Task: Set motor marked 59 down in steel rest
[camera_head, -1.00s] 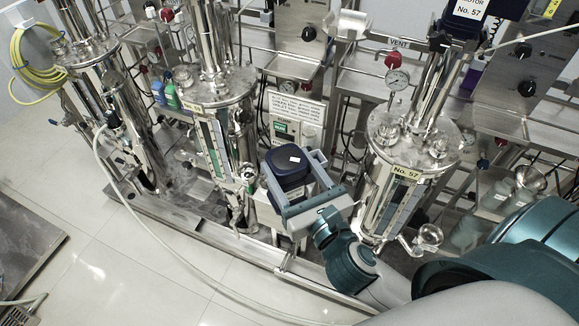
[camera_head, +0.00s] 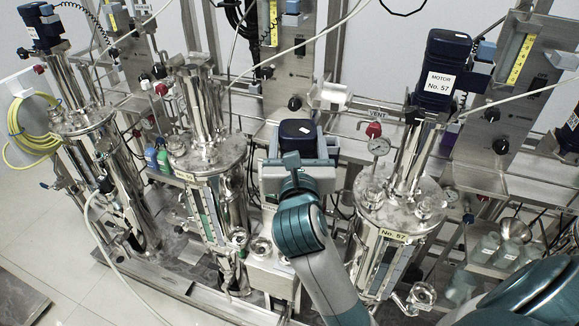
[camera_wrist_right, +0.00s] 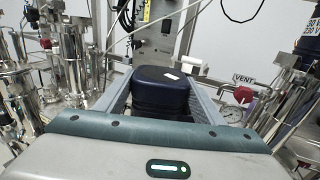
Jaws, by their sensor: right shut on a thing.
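My right gripper (camera_head: 298,163) is shut on a dark blue motor (camera_head: 298,133). It holds the motor upright between its two grey fingers, in front of the middle of the skids. In the right wrist view the motor (camera_wrist_right: 160,92) sits between the fingers, with a small white label on top; no number is readable. A pale steel bracket-like piece (camera_head: 328,97) is just behind and right of the motor; I cannot tell whether it is the steel rest. My left gripper is not in view.
The motor marked No. 57 (camera_head: 442,70) stands on the right vessel (camera_head: 400,205). A gauge (camera_head: 379,146) and red VENT knob (camera_head: 373,130) are close right of the held motor. The middle vessel (camera_head: 207,155) stands to the left. A pale hose crosses above.

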